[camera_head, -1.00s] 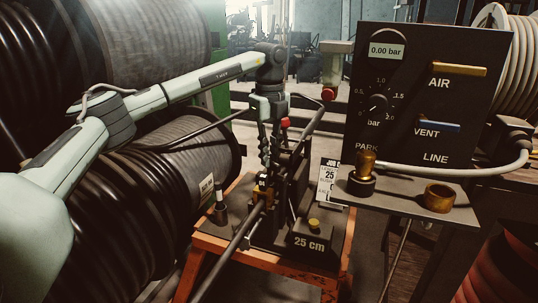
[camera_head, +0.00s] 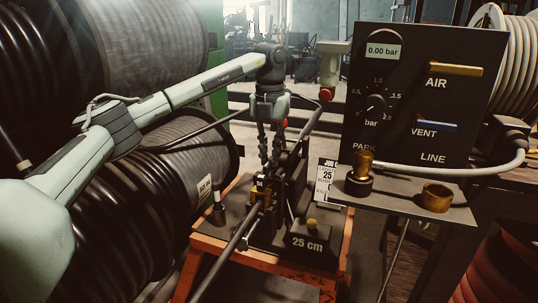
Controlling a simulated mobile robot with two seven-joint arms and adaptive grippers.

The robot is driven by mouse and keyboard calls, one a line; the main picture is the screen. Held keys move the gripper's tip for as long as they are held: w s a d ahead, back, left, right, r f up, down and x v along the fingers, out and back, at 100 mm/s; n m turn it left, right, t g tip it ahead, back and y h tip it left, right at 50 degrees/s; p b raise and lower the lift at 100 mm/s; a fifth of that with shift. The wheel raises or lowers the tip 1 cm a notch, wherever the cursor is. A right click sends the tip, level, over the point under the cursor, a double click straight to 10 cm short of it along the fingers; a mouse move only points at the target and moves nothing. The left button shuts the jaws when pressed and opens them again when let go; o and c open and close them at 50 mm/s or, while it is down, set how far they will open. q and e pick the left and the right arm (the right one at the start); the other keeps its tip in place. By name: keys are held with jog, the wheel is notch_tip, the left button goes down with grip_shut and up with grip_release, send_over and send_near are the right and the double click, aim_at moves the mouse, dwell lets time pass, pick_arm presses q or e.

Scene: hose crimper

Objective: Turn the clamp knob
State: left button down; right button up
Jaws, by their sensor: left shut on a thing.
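My left arm reaches in from the left, and its gripper (camera_head: 269,167) points straight down over the crimper bench. Its two fingers show side by side and are shut on the clamp knob, which is mostly hidden between the fingertips. Just below the tips is the yellow-orange clamp (camera_head: 262,188), with the black hose (camera_head: 231,254) running from it toward the front left. The dark crimper (camera_head: 294,185) stands right beside the fingers. My right gripper is not in view.
Big hose reels (camera_head: 160,170) crowd the left.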

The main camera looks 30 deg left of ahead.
pick_arm(q)
jog(key=m, duration=0.6)
jog(key=shift+d, duration=0.2)
jog(key=shift+s+d+m, duration=0.1)
jog(key=shift+m, duration=3.2)
jog(key=c, duration=1.6)
grip_release()
jog(key=shift+o, duration=0.2)
jog(key=shift+r, duration=0.1)
notch_tip(320, 180, up, 12)
